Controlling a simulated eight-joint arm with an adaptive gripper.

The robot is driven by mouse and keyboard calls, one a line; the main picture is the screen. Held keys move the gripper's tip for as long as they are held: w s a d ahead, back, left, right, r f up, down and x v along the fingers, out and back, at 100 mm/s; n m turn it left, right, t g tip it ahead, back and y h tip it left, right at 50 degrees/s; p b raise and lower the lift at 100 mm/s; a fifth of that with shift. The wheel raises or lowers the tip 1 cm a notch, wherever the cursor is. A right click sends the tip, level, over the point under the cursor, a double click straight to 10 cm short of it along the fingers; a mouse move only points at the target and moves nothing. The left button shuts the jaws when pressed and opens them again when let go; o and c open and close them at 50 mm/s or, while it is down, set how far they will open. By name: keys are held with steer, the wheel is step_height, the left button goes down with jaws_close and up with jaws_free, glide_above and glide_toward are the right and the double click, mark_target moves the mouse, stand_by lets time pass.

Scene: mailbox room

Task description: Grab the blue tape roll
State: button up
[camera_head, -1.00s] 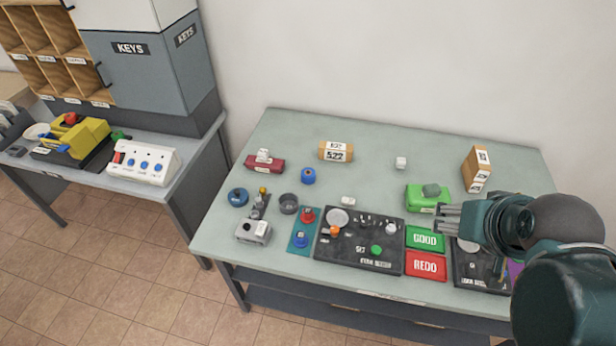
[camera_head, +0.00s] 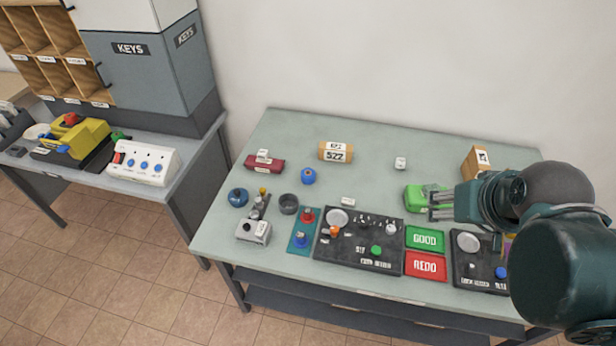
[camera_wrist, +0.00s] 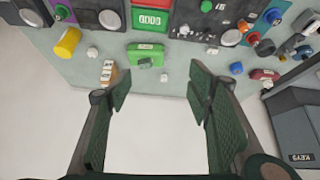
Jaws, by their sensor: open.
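A darker blue round item (camera_head: 238,197) sits at the table's left edge; I cannot tell for sure which of the two is the tape roll. My gripper (camera_head: 430,204) is open and empty, at the right side above the table, in front of the green box. In the wrist view the gripper's fingers (camera_wrist: 158,82) are spread wide with nothing between them.
A green box (camera_head: 413,198), a tan carton (camera_head: 474,164) and a label box (camera_head: 336,151) stand on the table (camera_head: 370,180). Black control panels (camera_head: 358,252), a green tray (camera_head: 424,239) and a red tray (camera_head: 425,266) lie along the front. The table's back middle is mostly clear.

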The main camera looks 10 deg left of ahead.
steer(key=w+a+r+n+g, duration=0.1)
steer(key=w+a+n+g, duration=0.1)
steer(key=w+a+n, duration=0.6)
steer(key=n+g+p, duration=0.1)
steer(key=n+g, duration=0.3)
steer(key=n, duration=0.6)
glide_above(310, 173)
steer(key=f, duration=2.3)
steer(key=shift+d+f, duration=0.25)
steer(key=shift+f, duration=0.05)
steer(key=shift+a+f+n+g, duration=0.3)
steer(key=shift+f, duration=0.1)
steer(key=shift+f, duration=0.1)
steer(key=shift+f, duration=1.2)
steer(key=shift+f, duration=0.1)
